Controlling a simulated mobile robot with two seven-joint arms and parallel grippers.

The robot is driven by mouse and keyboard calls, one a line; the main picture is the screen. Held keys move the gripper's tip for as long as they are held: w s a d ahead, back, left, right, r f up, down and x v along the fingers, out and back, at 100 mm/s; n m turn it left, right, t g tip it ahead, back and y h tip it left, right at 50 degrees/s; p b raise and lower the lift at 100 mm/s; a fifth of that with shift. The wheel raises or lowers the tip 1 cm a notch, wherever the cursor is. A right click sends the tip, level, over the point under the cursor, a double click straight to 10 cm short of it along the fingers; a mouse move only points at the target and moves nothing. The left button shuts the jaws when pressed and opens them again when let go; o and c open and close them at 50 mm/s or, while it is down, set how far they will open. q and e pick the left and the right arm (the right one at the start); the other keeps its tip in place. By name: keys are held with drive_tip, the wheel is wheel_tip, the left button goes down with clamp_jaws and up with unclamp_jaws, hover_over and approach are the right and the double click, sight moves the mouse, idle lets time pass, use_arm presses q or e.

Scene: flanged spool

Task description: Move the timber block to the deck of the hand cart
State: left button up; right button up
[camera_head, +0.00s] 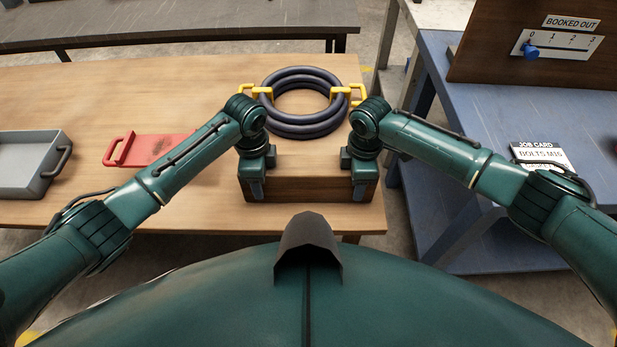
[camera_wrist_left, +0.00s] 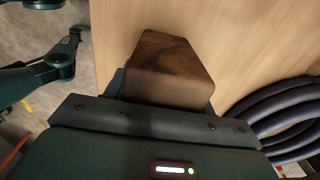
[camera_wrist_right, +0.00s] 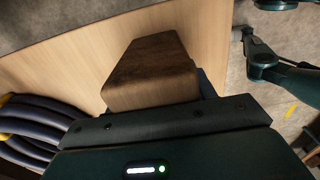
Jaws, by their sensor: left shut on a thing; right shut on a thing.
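The timber block (camera_head: 308,190) is a dark brown wooden block at the front edge of the wooden table, in the head view. My left gripper (camera_head: 257,186) is shut on its left end and my right gripper (camera_head: 360,186) is shut on its right end. The block also shows in the left wrist view (camera_wrist_left: 168,68) and in the right wrist view (camera_wrist_right: 150,72), reaching out past the jaws. I cannot tell whether it touches the tabletop. I cannot make out a hand cart in any view.
A coil of dark hose (camera_head: 302,128) with yellow handles lies just behind the block on the wooden table (camera_head: 190,85). A red handled plate (camera_head: 150,150) and a grey tray (camera_head: 62,168) lie to the left. A blue bench (camera_head: 475,120) with a card stands right, across a gap.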

use_arm(q)
clamp_jaws()
use_arm(e)
clamp_jaws()
use_arm(q)
drive_tip(key=shift+w+r, duration=0.1)
drive_tip(key=shift+r, duration=0.1)
use_arm(e)
drive_tip(key=shift+w+r, duration=0.1)
drive_tip(key=shift+r, duration=0.1)
